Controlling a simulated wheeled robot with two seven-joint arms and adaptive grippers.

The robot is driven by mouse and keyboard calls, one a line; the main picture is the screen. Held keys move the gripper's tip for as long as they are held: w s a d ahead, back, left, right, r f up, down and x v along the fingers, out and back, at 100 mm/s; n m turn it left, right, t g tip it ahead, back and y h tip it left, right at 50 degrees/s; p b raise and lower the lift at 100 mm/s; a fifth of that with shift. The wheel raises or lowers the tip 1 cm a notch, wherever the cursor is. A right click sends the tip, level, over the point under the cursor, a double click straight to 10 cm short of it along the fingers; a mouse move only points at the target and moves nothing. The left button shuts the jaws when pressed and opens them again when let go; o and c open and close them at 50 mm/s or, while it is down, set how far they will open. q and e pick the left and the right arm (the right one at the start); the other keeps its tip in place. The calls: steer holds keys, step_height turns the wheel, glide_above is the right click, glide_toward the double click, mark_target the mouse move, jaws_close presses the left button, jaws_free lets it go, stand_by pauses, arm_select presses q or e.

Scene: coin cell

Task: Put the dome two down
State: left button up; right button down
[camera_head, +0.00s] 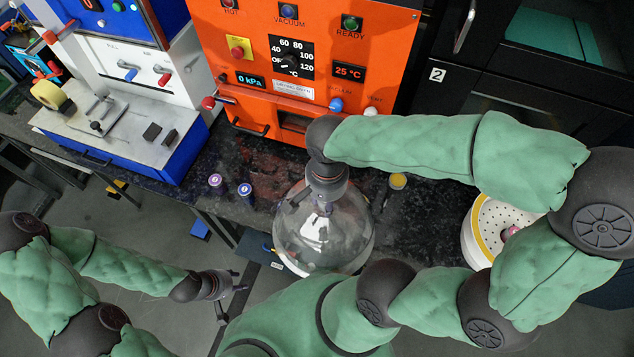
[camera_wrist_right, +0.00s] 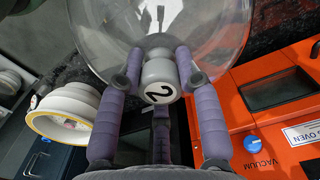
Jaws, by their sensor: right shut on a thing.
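Dome two is a large clear glass dome (camera_head: 335,245) with a grey knob marked 2 (camera_wrist_right: 158,72). My right gripper (camera_head: 323,197) is shut on the knob from above; in the right wrist view its purple fingers (camera_wrist_right: 160,85) sit on both sides of it. The dome hangs upright, rim down, over the counter's front edge in the head view; its height above the counter cannot be told. My left gripper (camera_head: 230,297) is empty at the lower left, away from the counter, with its fingers apart.
A white round vessel (camera_head: 472,245) with a yellow rim and perforated plate stands at the right, partly behind my right arm. An orange vacuum oven (camera_head: 215,40) stands behind the dark counter (camera_head: 255,165). Small vials (camera_head: 245,190) and a yellow-topped jar (camera_head: 398,181) flank the dome.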

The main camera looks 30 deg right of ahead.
steer(key=shift+w+d, duration=0.15)
steer(key=shift+w+d+f, duration=0.15)
steer(key=shift+w, duration=0.15)
steer(key=w+f, duration=0.1)
steer(key=w, duration=0.1)
steer(key=w+d+f, duration=0.1)
steer(key=w, duration=0.1)
steer(key=w+d+f+b, duration=0.1)
steer(key=w, duration=0.2)
steer(key=shift+d+f, duration=0.15)
steer(key=shift+f, duration=0.05)
steer(key=w+f, duration=0.1)
steer(key=w+d+f, duration=0.1)
steer(key=w+f, duration=0.1)
steer(key=w+f+b, duration=0.1)
steer(key=f, duration=0.1)
steer(key=shift+w+d+f, duration=0.1)
steer(key=shift+w+d, duration=0.15)
steer(key=shift+w, duration=0.1)
steer(key=f, duration=0.3)
steer(key=shift+w+d+f+b, duration=0.1)
steer(key=shift+w+f+b, duration=0.25)
steer(key=shift+f, duration=0.05)
